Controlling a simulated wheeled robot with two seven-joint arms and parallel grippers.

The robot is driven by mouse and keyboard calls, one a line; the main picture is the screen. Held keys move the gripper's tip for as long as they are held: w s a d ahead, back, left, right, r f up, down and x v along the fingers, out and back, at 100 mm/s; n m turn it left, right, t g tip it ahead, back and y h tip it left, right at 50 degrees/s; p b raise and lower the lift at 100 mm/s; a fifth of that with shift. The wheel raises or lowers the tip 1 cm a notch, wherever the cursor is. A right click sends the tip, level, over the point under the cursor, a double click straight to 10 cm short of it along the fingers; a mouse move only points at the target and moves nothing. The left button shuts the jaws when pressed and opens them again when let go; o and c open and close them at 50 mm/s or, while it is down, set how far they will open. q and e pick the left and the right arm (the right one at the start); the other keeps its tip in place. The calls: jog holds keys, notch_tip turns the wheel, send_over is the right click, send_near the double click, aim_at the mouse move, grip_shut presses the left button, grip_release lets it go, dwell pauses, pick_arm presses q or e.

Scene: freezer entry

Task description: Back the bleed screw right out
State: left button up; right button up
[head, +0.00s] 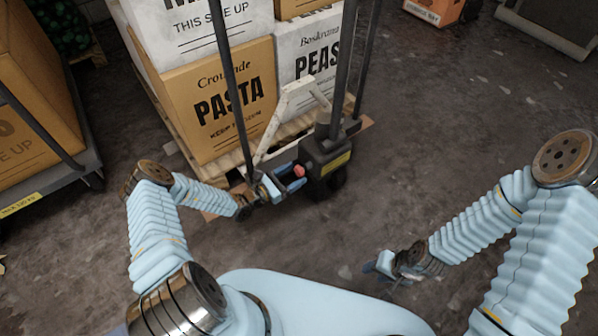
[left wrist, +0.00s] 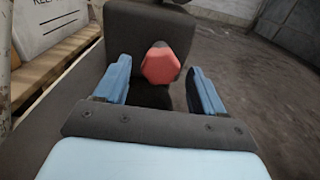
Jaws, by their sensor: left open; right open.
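The bleed screw (head: 299,171) has a red head and sits on the side of the dark pump block (head: 325,152) at the foot of the pallet truck. In the left wrist view the red faceted screw head (left wrist: 161,64) is just ahead of my left gripper (left wrist: 159,84), roughly centred between its two blue fingers. The fingers are open and do not appear to touch it. In the head view my left gripper (head: 275,187) is close to the left of the screw. My right gripper (head: 378,265) is open and empty, low over the floor at right of centre.
A pallet (head: 204,172) stacked with PASTA (head: 225,97) and PEAS (head: 311,62) boxes stands behind the pump block. Dark upright bars rise beside it. A loaded cart (head: 48,187) is at left. The concrete floor (head: 445,125) to the right is clear.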

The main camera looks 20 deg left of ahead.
pick_arm(q)
jog(key=shift+x, duration=1.4)
jog(key=c, duration=1)
jog(key=shift+f+n+b, duration=0.1)
jog(key=shift+n+b, duration=0.25)
jog(key=shift+n, duration=0.25)
jog(key=shift+c, duration=0.3)
jog(key=shift+n, duration=1.1)
jog(key=o, duration=1.1)
jog(key=shift+c, duration=0.2)
jog(key=v, duration=1.3)
jog(key=shift+s+a, duration=0.25)
jog(key=shift+s, duration=0.05)
